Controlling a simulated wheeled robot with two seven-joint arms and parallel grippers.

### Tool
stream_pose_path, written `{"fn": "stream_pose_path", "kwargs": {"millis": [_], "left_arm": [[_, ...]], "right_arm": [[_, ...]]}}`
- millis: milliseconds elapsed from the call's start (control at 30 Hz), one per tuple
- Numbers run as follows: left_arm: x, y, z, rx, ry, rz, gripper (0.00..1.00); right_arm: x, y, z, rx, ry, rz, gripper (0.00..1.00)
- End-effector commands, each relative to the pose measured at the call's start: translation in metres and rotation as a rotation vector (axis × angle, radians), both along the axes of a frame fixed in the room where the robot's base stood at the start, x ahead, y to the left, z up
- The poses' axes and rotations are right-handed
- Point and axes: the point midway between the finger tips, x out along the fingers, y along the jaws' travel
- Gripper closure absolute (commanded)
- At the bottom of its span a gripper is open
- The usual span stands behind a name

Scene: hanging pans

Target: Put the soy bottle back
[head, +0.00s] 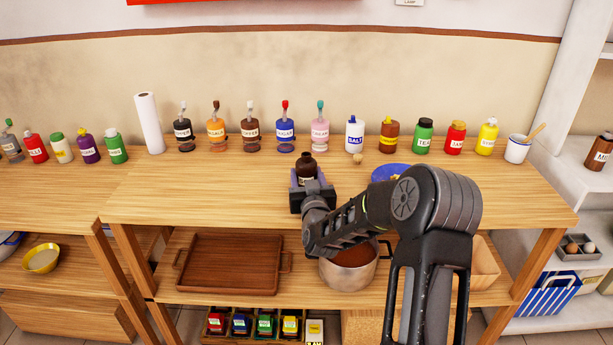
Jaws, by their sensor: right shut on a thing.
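My right gripper (311,188) is shut on a small dark brown bottle (306,167) with a pale label, which I take to be the soy bottle. The bottle is upright over the middle of the wooden table (210,185), near its front half. Its lower part is hidden by the gripper, so I cannot tell whether it touches the tabletop. Behind it stands a row of labelled bottles and jars, among them a blue-labelled salt jar (355,134) and a brown bottle with a yellow top (389,136). My left gripper is not in view.
A blue bowl (381,174) sits right of the bottle, partly behind my right arm. A paper roll (149,123) and a white mug (517,149) stand at the row's ends. The table's left part is clear.

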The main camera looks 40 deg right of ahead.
Motion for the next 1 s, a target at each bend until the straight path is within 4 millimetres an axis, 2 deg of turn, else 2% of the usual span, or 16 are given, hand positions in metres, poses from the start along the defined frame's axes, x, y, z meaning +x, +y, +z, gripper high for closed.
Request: {"fn": "stream_pose_path", "kwargs": {"millis": [33,67,300,700,867,1000], "left_arm": [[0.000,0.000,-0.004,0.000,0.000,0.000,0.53],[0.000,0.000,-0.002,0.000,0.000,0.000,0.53],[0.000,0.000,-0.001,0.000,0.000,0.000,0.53],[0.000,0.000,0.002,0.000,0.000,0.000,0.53],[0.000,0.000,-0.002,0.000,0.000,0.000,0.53],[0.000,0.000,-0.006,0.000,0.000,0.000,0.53]], "right_arm": [[0.000,0.000,-0.003,0.000,-0.001,0.000,1.00],[0.000,0.000,-0.001,0.000,0.000,0.000,0.46],[0.000,0.000,-0.001,0.000,0.000,0.000,0.27],[-0.002,0.001,0.002,0.000,0.000,0.000,0.27],[-0.021,0.012,0.001,0.000,0.000,0.001,0.27],[-0.046,0.026,0.001,-0.001,0.000,0.002,0.27]]}}
